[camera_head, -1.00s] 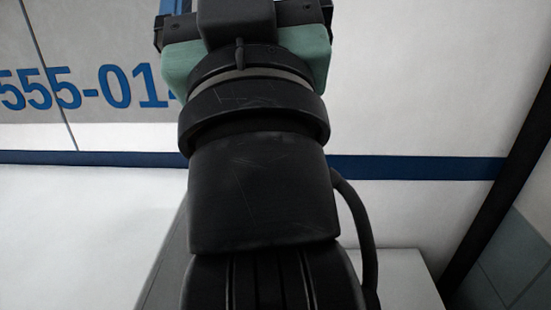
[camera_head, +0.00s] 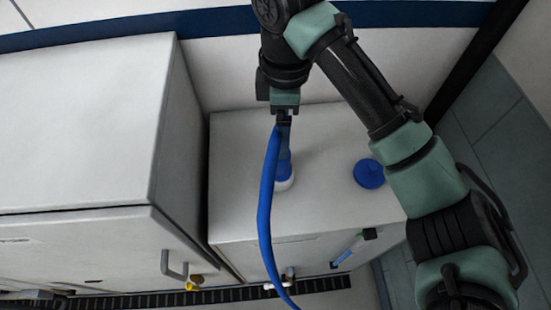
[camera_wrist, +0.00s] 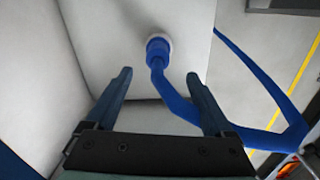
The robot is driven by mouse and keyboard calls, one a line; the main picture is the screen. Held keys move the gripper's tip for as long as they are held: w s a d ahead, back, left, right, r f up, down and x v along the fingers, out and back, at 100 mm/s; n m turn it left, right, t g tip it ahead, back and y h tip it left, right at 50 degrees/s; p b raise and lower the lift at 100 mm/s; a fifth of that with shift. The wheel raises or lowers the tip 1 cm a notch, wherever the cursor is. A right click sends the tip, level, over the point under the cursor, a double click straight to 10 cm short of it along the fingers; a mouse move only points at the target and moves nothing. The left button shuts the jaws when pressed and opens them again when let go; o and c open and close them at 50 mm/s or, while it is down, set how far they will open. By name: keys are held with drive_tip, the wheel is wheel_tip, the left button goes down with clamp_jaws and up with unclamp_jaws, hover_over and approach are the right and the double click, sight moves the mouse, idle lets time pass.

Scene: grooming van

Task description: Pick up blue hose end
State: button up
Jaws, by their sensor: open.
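The blue hose end (camera_wrist: 158,48) is a ribbed blue collar in a white ring on the top of the low white cabinet. It also shows in the head view (camera_head: 284,171), below my gripper (camera_head: 284,132). In the wrist view my gripper (camera_wrist: 158,75) is open, with its dark fingers apart and nothing clamped between them. The collar lies beyond the fingertips, roughly centred between them. The blue hose (camera_wrist: 178,100) leaves the collar, passes by the right finger and loops at lower right. In the head view the hose (camera_head: 265,210) hangs over the cabinet's front.
The low white cabinet (camera_head: 330,135) also bears a round blue piece (camera_head: 369,174) to the right. A taller white cabinet (camera_head: 80,120) stands close on the left. A small tube (camera_head: 352,248) and handles show on the fronts. The wall is behind.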

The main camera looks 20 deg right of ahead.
sight(280, 165)
wheel_tip(280, 165, down, 5)
drive_tip(key=shift+f+b, duration=0.15)
drive_tip(key=shift+b, duration=0.3)
drive_tip(key=shift+w+a+f+p, duration=0.15)
drive_tip(key=shift+f+p, duration=0.8)
drive_tip(key=shift+f, duration=1.6)
drive_tip(key=shift+w, duration=0.1)
clamp_jaws()
